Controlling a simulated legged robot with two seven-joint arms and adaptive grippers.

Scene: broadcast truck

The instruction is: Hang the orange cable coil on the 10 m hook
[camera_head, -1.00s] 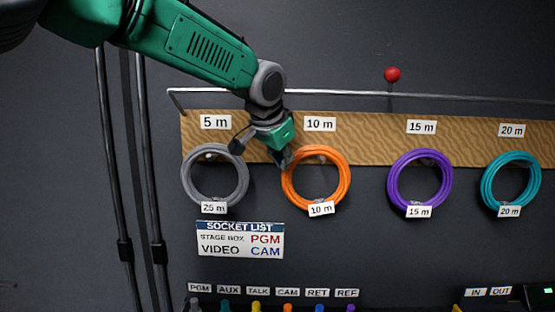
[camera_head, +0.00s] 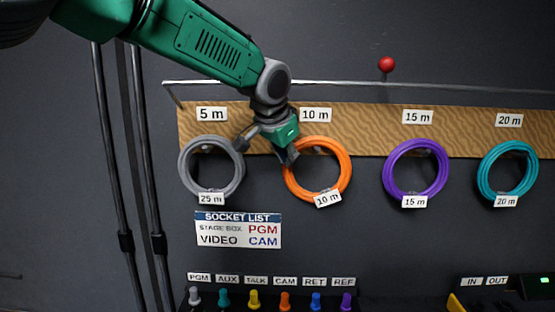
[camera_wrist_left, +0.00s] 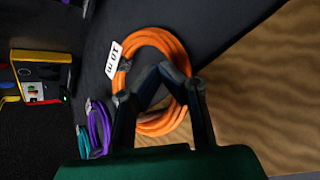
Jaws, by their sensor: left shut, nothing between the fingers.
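The orange cable coil (camera_head: 346,176) hangs against the wood-faced board under the 10 m label (camera_head: 315,115), with its own 10 m tag (camera_head: 328,199) at the bottom, slightly tilted. A small part of the 10 m hook (camera_head: 318,150) shows inside the top of the ring. My left gripper (camera_head: 287,156) is shut and empty, at the upper left of the coil, overlapping its edge in the head view. In the left wrist view its fingers (camera_wrist_left: 160,80) lie in front of the orange coil (camera_wrist_left: 160,38); whether they touch it I cannot tell. My right gripper is not in view.
A grey coil (camera_head: 183,170) tagged 25 m hangs under the 5 m label, close left of my gripper. Purple (camera_head: 388,170) and teal (camera_head: 485,175) coils hang to the right. A metal rail (camera_head: 430,90) runs above the board (camera_head: 365,125). Coloured plugs line the bottom.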

